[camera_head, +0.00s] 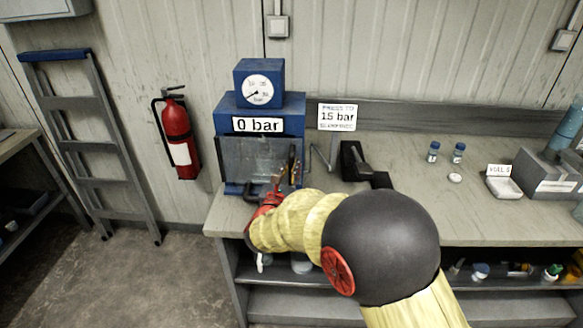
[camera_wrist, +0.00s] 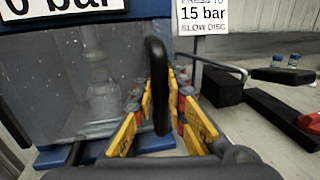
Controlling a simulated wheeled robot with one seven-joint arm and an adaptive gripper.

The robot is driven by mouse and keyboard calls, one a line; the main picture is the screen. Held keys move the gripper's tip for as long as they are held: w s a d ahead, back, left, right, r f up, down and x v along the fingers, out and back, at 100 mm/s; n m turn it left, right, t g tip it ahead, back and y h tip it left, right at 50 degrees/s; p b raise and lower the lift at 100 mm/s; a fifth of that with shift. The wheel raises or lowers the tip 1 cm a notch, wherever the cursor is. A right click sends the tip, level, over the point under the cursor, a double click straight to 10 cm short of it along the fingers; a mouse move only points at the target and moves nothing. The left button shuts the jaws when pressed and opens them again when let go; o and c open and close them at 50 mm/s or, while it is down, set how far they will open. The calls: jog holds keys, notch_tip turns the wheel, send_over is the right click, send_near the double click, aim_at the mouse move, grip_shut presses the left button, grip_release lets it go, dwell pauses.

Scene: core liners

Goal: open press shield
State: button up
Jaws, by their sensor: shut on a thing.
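The blue press (camera_head: 260,104) stands on the bench with a dial gauge on top and a "0 bar" label. Its clear shield (camera_head: 245,158) stands across the front of the press. In the wrist view, the shield (camera_wrist: 50,85) fills the left side, and a pale column shows dimly behind it. A black upright handle (camera_wrist: 156,70) is at the shield's right side. My gripper (camera_wrist: 160,108), with yellow and red fingers, is shut around this handle. In the head view, my gripper (camera_head: 282,184) is at the shield's lower right, with the handle mostly hidden.
A black lever block (camera_head: 353,160) and a "15 bar" sign (camera_head: 338,116) are right of the press. Small vials (camera_head: 433,152) and a white tray (camera_head: 505,186) sit farther right. A fire extinguisher (camera_head: 178,135) and ladder (camera_head: 88,140) are left. Floor front left is clear.

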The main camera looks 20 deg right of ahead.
grip_shut()
dwell(0.4)
